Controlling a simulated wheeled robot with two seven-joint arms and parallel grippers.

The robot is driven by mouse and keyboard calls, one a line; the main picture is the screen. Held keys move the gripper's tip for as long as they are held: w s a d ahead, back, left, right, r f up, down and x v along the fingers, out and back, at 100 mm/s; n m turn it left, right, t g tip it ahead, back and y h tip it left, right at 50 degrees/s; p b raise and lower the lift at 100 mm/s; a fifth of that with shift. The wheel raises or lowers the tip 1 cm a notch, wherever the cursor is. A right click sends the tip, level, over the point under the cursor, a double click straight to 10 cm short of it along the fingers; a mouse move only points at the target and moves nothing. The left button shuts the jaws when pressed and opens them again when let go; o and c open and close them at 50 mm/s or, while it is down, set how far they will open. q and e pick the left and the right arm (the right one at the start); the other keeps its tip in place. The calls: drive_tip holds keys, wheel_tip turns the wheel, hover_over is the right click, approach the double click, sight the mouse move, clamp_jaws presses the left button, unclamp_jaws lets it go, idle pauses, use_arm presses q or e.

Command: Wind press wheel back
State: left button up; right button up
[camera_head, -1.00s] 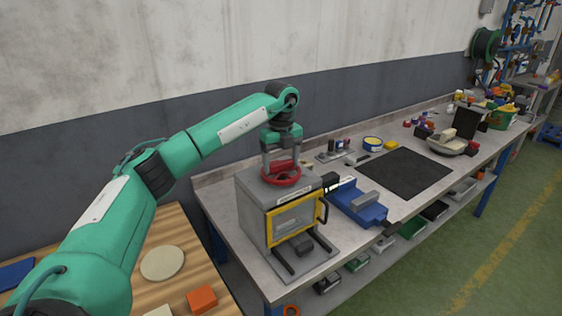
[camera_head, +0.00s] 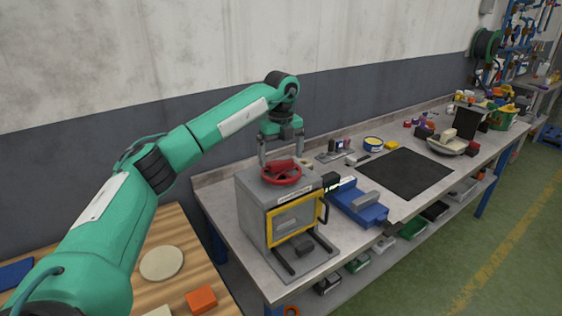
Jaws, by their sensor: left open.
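The red press wheel (camera_head: 281,180) lies flat on top of a grey box-shaped press (camera_head: 254,204) with a yellow-framed front window. My left gripper (camera_head: 281,164) points down over the wheel, with its two fingers spread apart. The fingertips are just above the wheel or at its level; I cannot tell whether they touch it. A raised red part of the wheel shows between the fingers. My right gripper is not in view.
The press stands at the near left end of a long grey workbench (camera_head: 350,222). A blue vise (camera_head: 357,204) sits close to its right, and a black mat (camera_head: 405,173) lies beyond. A wooden table (camera_head: 190,262) is at the lower left.

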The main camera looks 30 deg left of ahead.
sight(281, 161)
use_arm(q)
wheel_tip(281, 161, up, 12)
drive_tip(key=shift+f+b, duration=0.15)
drive_tip(key=shift+b, duration=0.3)
idle(0.4)
